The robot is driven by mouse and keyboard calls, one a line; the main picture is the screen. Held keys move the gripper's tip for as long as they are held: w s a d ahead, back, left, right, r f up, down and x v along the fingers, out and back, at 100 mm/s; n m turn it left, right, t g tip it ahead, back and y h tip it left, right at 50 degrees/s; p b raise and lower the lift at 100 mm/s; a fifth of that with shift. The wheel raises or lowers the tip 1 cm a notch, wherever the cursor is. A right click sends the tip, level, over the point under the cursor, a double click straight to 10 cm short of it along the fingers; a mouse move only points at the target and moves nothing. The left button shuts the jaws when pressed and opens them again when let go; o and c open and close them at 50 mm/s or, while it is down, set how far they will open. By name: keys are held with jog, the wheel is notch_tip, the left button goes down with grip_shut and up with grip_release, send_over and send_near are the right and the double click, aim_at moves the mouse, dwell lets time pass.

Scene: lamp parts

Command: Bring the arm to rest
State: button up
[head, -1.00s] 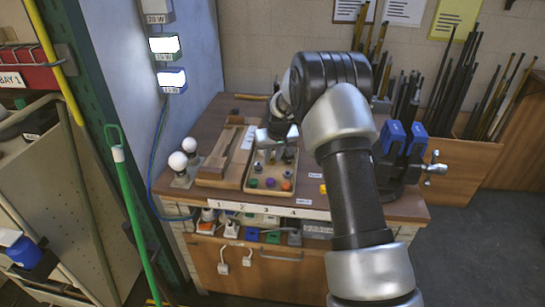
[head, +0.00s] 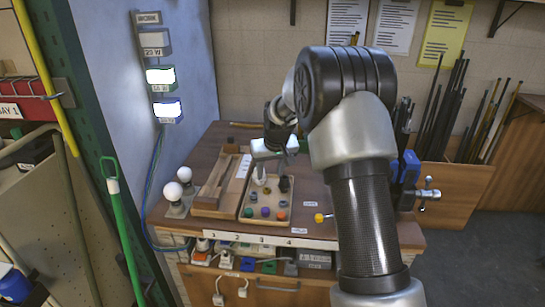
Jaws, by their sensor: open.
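My gripper (head: 270,173) points down over the back part of a shallow tray (head: 248,217) on the workbench. Its jaws are open, and small parts of the tray stand below and between them; I cannot tell whether it touches any. My arm comes in from the lower right and covers the right part of the bench. The tray holds several small coloured pieces, among them a purple one (head: 265,212) and an orange one (head: 281,216). A dark piece (head: 284,184) stands at the tray's back right.
Two white bulbs (head: 173,191) stand at the bench's left. A wooden box (head: 215,187) lies left of the tray. A yellow-ended piece (head: 319,218) lies right of it. A blue vise (head: 408,167) is behind my arm at the right. Lit switches (head: 167,108) hang on the left wall.

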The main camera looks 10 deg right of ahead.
jog(key=s+r, duration=2)
jog(key=s+m+t, duration=0.1)
jog(key=s, duration=1.9)
notch_tip(320, 180, up, 13)
jog(key=p, duration=1.4)
jog(key=shift+s+a+f, duration=0.15)
jog(key=shift+a+f, duration=0.05)
